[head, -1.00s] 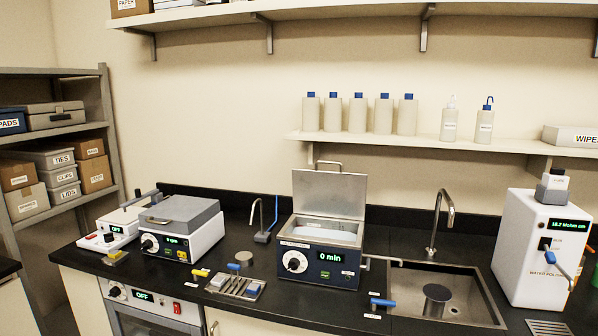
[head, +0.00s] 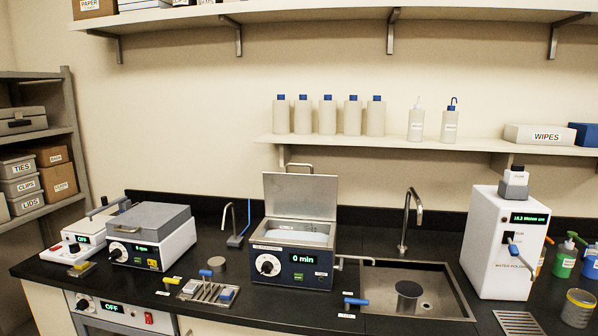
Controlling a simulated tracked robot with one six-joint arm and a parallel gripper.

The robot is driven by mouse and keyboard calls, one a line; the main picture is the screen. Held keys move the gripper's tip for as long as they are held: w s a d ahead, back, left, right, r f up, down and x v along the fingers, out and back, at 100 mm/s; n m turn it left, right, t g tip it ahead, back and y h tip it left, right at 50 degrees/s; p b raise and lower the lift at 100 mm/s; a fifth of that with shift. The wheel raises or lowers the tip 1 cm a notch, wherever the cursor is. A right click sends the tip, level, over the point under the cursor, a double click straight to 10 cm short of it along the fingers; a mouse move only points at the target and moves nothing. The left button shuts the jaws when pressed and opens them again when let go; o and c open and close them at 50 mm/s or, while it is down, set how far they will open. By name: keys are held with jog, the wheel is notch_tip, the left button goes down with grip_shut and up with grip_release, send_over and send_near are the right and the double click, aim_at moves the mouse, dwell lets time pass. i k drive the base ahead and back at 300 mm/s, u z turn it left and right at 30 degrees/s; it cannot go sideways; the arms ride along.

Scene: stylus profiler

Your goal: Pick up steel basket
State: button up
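I cannot clearly make out a steel basket. A grey metal cylinder (head: 408,296) stands upright in the steel sink, and I cannot tell whether it is a basket. The bath (head: 294,262) with the "0 min" display has its lid (head: 300,196) raised, and its inside shows a pale surface. A slotted metal rack (head: 198,296) with small coloured pieces on it lies on the counter in front. My gripper is not in this view.
The sink (head: 447,312) has a tall tap (head: 406,212) behind it. A white water polisher (head: 502,250) stands to its right, with coloured bottles (head: 566,258) beyond. A hotplate-like unit (head: 150,240) is at left. Bare black counter (head: 240,310) lies in front of the bath.

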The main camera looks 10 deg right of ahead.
aim_at(207, 293)
jog(key=z, duration=0.05)
jog(key=i, duration=0.95)
jog(key=u, duration=0.05)
